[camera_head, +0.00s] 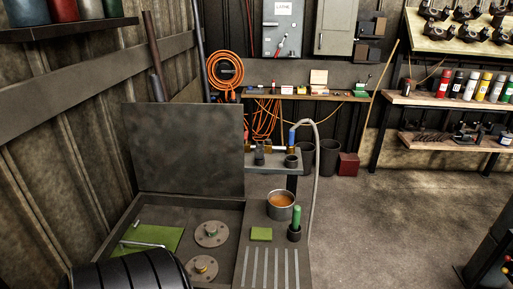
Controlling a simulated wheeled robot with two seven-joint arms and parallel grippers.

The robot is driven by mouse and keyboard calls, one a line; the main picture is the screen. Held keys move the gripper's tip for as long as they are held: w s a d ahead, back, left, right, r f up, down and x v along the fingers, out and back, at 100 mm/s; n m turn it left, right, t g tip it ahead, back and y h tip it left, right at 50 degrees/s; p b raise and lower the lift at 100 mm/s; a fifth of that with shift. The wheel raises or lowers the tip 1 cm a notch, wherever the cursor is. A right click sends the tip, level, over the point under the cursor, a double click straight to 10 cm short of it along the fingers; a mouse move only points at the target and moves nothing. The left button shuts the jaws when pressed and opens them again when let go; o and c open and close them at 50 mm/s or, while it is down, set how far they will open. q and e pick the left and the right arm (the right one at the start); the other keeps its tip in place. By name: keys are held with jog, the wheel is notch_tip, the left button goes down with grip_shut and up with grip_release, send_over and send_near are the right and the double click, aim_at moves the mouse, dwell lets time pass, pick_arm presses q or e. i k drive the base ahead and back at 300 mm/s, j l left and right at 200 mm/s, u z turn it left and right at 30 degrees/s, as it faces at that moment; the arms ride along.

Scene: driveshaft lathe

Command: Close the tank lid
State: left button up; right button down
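The tank (130,206) is a dark, shallow open box at the lower left. Its lid (188,150) is a flat dark grey panel standing upright at the tank's back edge, so the tank is open. Inside the tank lie a green pad (152,240) with a light metal rod across it and two round metal flanges, one farther back (211,233) and one nearer (202,268). The tank's near left corner is hidden. Neither of my grippers is in view.
Right of the tank is a slotted surface (270,266) with a green block (261,234), a pot of orange liquid (280,204) and a green-handled tool in a cup (295,225). A hose (314,170) hangs behind. Open floor (390,220) lies right.

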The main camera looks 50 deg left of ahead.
aim_at(191, 147)
jog(key=i+l+z, duration=0.25)
jog(key=i+z, duration=0.2)
jog(key=i+l+z, duration=0.1)
jog(key=i+z, duration=0.35)
jog(key=i+j+u, duration=0.15)
jog(key=i+u, duration=0.5)
jog(key=u, duration=0.15)
jog(key=i+u, duration=0.45)
jog(key=i+l+u, duration=0.1)
jog(key=u, duration=0.3)
jog(key=i+j+u, duration=0.15)
jog(key=i+u, duration=0.35)
jog(key=i, duration=0.4)
jog(key=i+l+u, duration=0.15)
jog(key=i+u, duration=0.3)
jog(key=i, duration=0.4)
jog(key=i+u, duration=0.25)
jog(key=i, duration=0.25)
jog(key=i+l+u, duration=0.2)
jog(key=i, duration=0.3)
jog(key=i+l+u, duration=0.1)
jog(key=i+u, duration=0.15)
jog(key=i, duration=0.25)
jog(key=u, duration=2.75)
